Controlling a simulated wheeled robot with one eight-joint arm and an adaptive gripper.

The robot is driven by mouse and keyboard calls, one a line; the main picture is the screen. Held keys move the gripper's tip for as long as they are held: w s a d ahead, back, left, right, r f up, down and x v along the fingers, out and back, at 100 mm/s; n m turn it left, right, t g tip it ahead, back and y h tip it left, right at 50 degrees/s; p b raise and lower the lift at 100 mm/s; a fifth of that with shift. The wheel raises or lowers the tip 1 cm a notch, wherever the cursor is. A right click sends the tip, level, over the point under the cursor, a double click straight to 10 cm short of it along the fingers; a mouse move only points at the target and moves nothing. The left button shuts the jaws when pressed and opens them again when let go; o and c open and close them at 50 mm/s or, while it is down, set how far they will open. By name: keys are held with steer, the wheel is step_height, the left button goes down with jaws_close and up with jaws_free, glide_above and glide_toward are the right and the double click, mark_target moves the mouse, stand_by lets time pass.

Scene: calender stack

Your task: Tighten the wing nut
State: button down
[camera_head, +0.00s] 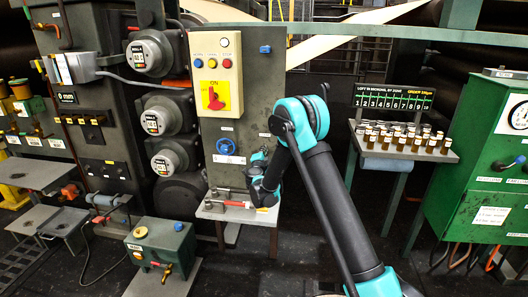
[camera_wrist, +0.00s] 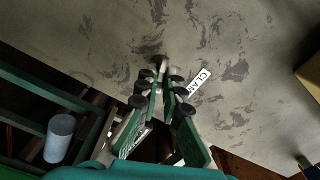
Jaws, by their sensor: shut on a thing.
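My gripper (camera_wrist: 157,95) reaches in from the bottom of the wrist view, its two green fingers drawn together at the tips. They close on a small part with a dark round top and a pale stem, which I take for the wing nut (camera_wrist: 161,64). The fingers hide most of it, so its wings and thread cannot be made out. A white label reading "CLAM" (camera_wrist: 201,82) lies right of the fingertips on a worn grey surface (camera_wrist: 245,50). In the head view my gripper (camera_head: 258,187) is low over the small grey bench (camera_head: 240,214), and the nut cannot be made out.
On the bench lies a red-handled tool (camera_head: 234,203). Behind stands a grey-green cabinet with a blue handwheel (camera_head: 226,146) and a red switch (camera_head: 214,97). Right are a shelf of small jars (camera_head: 405,142) and a green cabinet (camera_head: 492,155). A pale cylinder (camera_wrist: 59,138) shows lower left.

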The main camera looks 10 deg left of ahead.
steer(key=m, duration=0.9)
steer(key=shift+f, duration=0.25)
steer(key=shift+m, duration=0.3)
steer(key=c, duration=1.7)
jaws_free()
steer(key=shift+s, duration=0.15)
steer(key=s, duration=1.1)
steer(key=shift+s+a, duration=0.2)
steer(key=shift+s, duration=0.2)
